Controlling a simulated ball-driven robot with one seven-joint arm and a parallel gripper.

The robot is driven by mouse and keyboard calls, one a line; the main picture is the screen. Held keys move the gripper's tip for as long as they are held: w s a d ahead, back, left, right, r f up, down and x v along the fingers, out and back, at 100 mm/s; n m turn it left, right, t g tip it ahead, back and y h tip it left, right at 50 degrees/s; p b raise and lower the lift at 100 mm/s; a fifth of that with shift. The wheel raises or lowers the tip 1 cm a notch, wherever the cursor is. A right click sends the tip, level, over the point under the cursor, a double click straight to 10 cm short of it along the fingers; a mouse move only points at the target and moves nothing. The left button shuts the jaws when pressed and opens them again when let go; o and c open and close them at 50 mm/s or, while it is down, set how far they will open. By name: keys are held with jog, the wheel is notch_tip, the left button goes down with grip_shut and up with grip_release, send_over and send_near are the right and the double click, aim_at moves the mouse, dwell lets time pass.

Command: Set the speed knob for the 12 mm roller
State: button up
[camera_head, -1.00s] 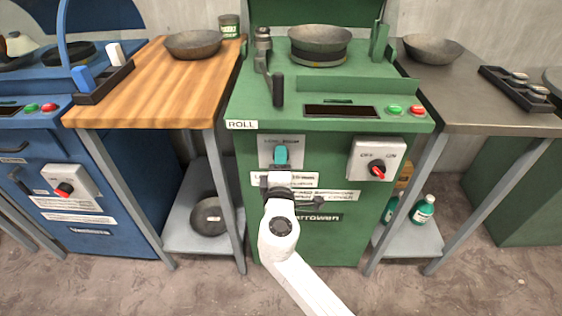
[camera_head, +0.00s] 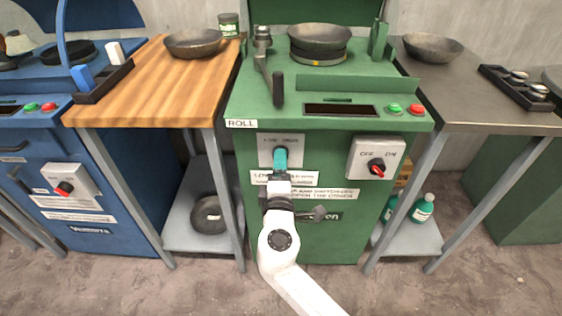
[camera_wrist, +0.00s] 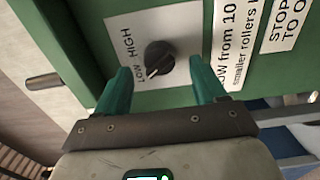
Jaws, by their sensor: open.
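The black speed knob (camera_wrist: 161,58) sits on a white plate marked LOW and HIGH in the wrist view. Its pale pointer line aims toward the LOW end. My gripper (camera_wrist: 160,68) is open, with one teal finger on either side of the knob; I cannot tell whether they touch it. In the head view my gripper (camera_head: 281,158) covers the knob on the plate (camera_head: 265,142) at the front of the green ROLL machine (camera_head: 300,228). The 12 mm roller cannot be told apart in these views.
A red OFF/ON switch (camera_head: 377,167) sits right of the knob plate. Label strips are below the plate. A lever arm (camera_head: 272,80) and a bowl (camera_head: 319,37) are on top. A wooden table (camera_head: 160,75) and a grey table (camera_head: 445,105) flank the machine.

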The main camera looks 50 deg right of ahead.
jog(key=v, duration=0.7)
jog(key=shift+s+a, duration=0.25)
jog(key=shift+a, duration=0.05)
jog(key=shift+d, duration=0.1)
